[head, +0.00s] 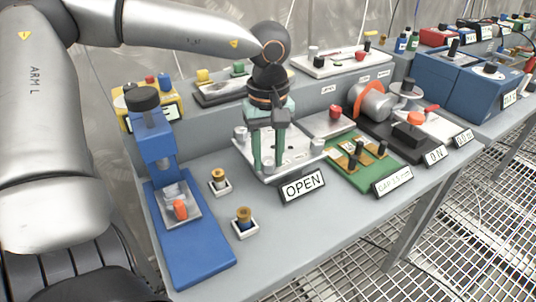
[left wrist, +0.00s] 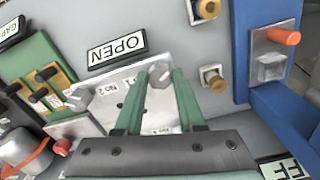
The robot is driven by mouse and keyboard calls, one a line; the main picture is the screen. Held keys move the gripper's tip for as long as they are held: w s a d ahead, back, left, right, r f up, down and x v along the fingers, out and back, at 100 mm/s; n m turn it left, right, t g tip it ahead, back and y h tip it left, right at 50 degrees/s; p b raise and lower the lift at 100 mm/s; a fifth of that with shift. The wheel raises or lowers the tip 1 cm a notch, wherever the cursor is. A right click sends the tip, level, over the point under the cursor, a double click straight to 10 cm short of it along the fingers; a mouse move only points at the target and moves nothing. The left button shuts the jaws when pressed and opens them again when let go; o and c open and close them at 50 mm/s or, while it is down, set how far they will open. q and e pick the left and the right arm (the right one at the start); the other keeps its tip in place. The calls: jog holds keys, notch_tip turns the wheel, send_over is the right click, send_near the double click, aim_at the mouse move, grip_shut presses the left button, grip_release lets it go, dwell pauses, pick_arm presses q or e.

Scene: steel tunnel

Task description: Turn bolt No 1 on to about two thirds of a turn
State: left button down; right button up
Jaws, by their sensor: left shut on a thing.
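A pale steel plate (head: 299,160) with bolts at its corners lies on the grey bench behind the OPEN sign (head: 303,186). My left gripper (head: 269,167) points down at the plate's front left corner, its green fingers on either side of a bolt. In the left wrist view, the fingers (left wrist: 160,84) are shut around this hex bolt (left wrist: 159,76); the label beside it is partly hidden but seems to end in 1. Another bolt (left wrist: 80,97) stands near the label No 2. It also shows in the head view (head: 318,146). My right gripper is out of view.
Two brass knobs (head: 244,216) on white bases and a blue press (head: 193,247) stand left of the plate. A green board (head: 366,172) with brass strips and a red-knobbed block (head: 333,122) are to the right. The bench front is clear.

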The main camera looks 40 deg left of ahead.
aim_at(268, 159)
pick_arm(q)
jog(key=c, duration=0.5)
grip_release()
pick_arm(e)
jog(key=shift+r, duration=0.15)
pick_arm(q)
jog(key=shift+r, duration=0.2)
notch_tip(268, 159, up, 4)
jog(key=shift+r+p, duration=0.1)
jog(key=shift+p, duration=0.45)
notch_tip(268, 159, up, 8)
jog(key=p, duration=0.1)
jog(key=shift+p, duration=0.3)
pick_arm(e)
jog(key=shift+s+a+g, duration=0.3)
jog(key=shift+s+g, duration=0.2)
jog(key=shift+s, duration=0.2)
pick_arm(q)
jog(key=shift+s+d, duration=0.1)
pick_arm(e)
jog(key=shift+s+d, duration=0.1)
